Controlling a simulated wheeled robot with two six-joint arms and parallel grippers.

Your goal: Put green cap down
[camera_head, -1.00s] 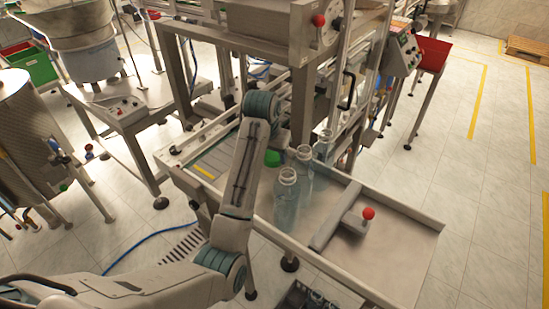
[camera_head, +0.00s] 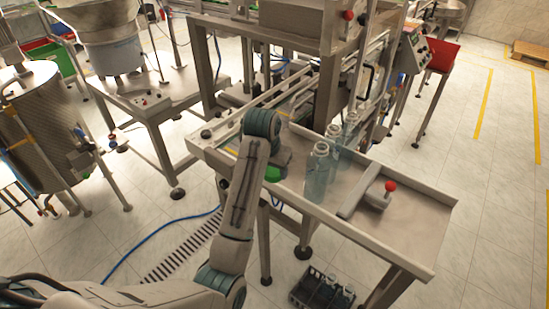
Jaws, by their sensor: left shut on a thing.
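The green cap (camera_head: 273,174) shows as a small green patch just below the end of my left arm, at the conveyor table's near edge. My left gripper (camera_head: 277,165) is shut on it, mostly hidden behind my own wrist and forearm. Clear bottles (camera_head: 317,172) stand upright on the metal table, right of the gripper and apart from it. Whether the cap touches any surface cannot be told. My right gripper is not in view.
The metal table (camera_head: 425,222) has bare room at its right end. A stopper bar with a red knob (camera_head: 390,186) sits there. A dark crate with bottles (camera_head: 325,289) is on the floor below. The machine frame (camera_head: 328,85) rises behind.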

